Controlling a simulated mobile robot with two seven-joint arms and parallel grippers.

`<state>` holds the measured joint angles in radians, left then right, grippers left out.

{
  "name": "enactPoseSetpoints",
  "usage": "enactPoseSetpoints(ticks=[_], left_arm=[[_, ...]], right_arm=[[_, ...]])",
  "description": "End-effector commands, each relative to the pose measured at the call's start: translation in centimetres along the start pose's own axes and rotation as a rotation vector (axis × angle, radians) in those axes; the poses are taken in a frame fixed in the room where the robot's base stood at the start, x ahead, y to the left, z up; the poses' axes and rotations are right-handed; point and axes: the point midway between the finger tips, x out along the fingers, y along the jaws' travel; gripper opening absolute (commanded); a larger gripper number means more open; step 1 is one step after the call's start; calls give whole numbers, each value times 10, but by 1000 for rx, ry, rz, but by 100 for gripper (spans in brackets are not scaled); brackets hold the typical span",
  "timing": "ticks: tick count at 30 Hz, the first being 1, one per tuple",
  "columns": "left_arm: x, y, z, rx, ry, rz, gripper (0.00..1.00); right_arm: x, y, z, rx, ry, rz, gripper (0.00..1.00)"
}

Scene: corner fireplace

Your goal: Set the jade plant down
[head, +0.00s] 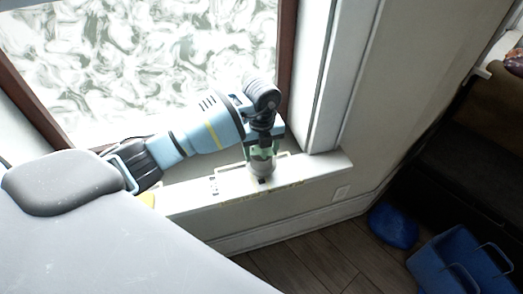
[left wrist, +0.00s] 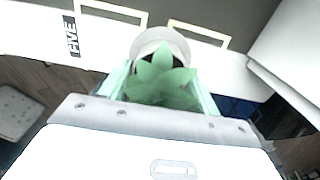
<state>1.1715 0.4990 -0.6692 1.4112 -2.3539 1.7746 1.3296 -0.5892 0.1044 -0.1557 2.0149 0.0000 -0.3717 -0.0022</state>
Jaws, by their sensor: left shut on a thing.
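The jade plant (left wrist: 160,82) has green pointed leaves and stands in a pale round pot (left wrist: 158,38). In the head view the pot (head: 262,168) shows small, at the white window sill (head: 195,194), below my left gripper (head: 262,150). My left gripper (left wrist: 160,76) is shut on the plant, with a pale green finger on each side of it. The plant looks upright. I cannot tell whether the pot's base touches the sill. The gripper hides much of the plant in the head view. My right gripper is not in view.
The sill has pale outlined frames and a "FIVE" label (left wrist: 72,37). A patterned window (head: 150,50) with a brown frame stands behind, and a white post (head: 318,90) close on the right. A blue crate (head: 460,262) and a blue object (head: 393,226) are on the floor.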

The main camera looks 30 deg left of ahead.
Motion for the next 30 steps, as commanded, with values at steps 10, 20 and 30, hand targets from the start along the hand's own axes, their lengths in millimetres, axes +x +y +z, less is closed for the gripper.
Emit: enactPoseSetpoints(ticks=[10, 20, 30], left_arm=[[4, -1, 0, 1, -2, -4, 33], [7, -1, 0, 1, -1, -3, 84], [-1, -1, 0, 1, -2, -4, 84]], right_arm=[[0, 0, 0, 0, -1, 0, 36], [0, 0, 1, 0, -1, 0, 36], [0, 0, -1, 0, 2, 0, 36]])
